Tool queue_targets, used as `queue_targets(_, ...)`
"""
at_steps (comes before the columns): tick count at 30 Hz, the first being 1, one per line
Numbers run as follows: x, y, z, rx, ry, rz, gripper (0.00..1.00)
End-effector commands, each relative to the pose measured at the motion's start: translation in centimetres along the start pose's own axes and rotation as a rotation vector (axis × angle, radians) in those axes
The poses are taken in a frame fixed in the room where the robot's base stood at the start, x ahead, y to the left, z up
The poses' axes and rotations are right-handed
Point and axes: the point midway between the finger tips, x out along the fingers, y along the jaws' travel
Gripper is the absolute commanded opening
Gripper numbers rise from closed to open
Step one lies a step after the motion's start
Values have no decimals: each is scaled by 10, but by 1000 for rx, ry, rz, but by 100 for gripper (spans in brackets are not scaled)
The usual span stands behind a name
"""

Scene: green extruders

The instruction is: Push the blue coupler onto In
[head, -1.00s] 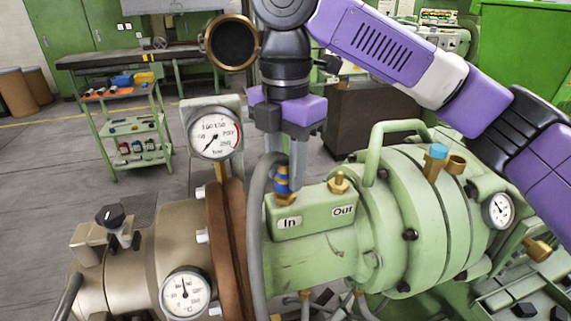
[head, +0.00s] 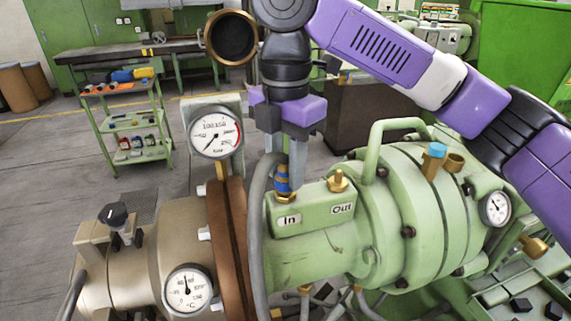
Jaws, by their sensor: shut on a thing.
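The blue coupler (head: 283,181), with brass bands, stands upright at the brass fitting above the In label (head: 290,220) on the green block. My gripper (head: 284,172) points straight down from above, shut on the coupler, with a grey finger visible on its right side. The coupler's lower end meets the In fitting; I cannot tell how far it is seated. The Out fitting (head: 338,181), brass and bare, stands to the right above the Out label (head: 341,208).
A grey hose (head: 253,220) loops down just left of the coupler. A pressure gauge (head: 214,133) stands left. A green handle (head: 385,140) and a blue-capped fitting (head: 436,150) rise to the right. A tool trolley (head: 128,125) stands behind.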

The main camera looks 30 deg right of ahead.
Motion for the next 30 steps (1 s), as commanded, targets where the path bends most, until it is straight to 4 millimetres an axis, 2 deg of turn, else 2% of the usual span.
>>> queue_targets(5,0,0,0,0,0,0,0)
queue_targets(6,0,0,0,0,0,0,35)
queue_targets(9,0,0,0,0,0,0,55)
queue_targets(24,0,0,0,0,0,0,57)
queue_targets(30,-8,0,0,0,0,0,57)
